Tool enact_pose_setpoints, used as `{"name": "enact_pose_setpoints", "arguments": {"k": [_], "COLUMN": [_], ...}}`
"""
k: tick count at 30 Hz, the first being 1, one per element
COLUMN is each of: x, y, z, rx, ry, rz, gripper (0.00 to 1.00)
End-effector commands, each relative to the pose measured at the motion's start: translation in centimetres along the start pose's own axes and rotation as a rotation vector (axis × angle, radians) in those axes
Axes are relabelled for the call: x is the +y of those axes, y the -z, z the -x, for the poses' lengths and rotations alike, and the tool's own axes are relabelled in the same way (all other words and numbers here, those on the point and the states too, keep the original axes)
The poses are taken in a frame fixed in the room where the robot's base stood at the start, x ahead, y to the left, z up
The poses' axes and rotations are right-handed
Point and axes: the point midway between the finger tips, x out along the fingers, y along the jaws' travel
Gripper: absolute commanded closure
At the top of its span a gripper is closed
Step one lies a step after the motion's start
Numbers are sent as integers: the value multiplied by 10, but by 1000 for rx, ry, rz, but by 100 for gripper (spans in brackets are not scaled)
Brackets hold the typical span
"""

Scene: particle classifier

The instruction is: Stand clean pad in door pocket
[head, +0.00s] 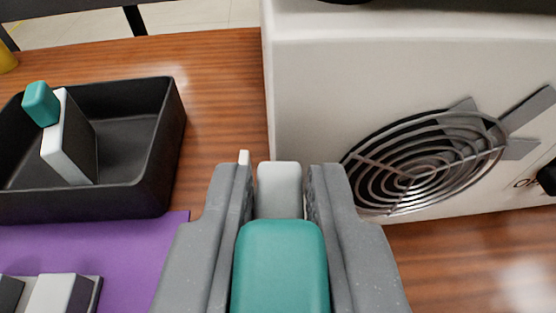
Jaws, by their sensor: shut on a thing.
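My gripper (281,190) is shut on a pad with a teal handle (282,265) and a white part that shows between the fingertips. The handle points toward the camera, and the fingers hide the pad's sides. A second pad (66,140), with a teal knob, a white edge and a dark grey face, leans in the black tray (150,195) at left. I cannot tell from this view which pad is the clean one. No door pocket can be made out; a small white tip (244,157) shows just behind my left finger.
A white machine (330,110) with a round metal grille (415,175) stands close on the right, a black knob (548,178) at its edge. A purple mat (135,250) holds grey and white blocks (55,293) at lower left. Bare wood table (225,90) lies between tray and machine.

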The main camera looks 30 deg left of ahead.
Motion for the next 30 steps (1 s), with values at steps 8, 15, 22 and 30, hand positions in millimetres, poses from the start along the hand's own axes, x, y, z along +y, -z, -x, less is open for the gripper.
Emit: {"name": "enact_pose_setpoints", "arguments": {"k": [8,15,22,30], "x": [5,5,5,5], "y": [-58,-58,-47,-8], "z": [-1,-1,3,17], "rx": [-122,-122,-122,-115], "ry": [-14,-13,-15,-16], "rz": [29,30,31,30], "gripper": [62,62,59,59]}}
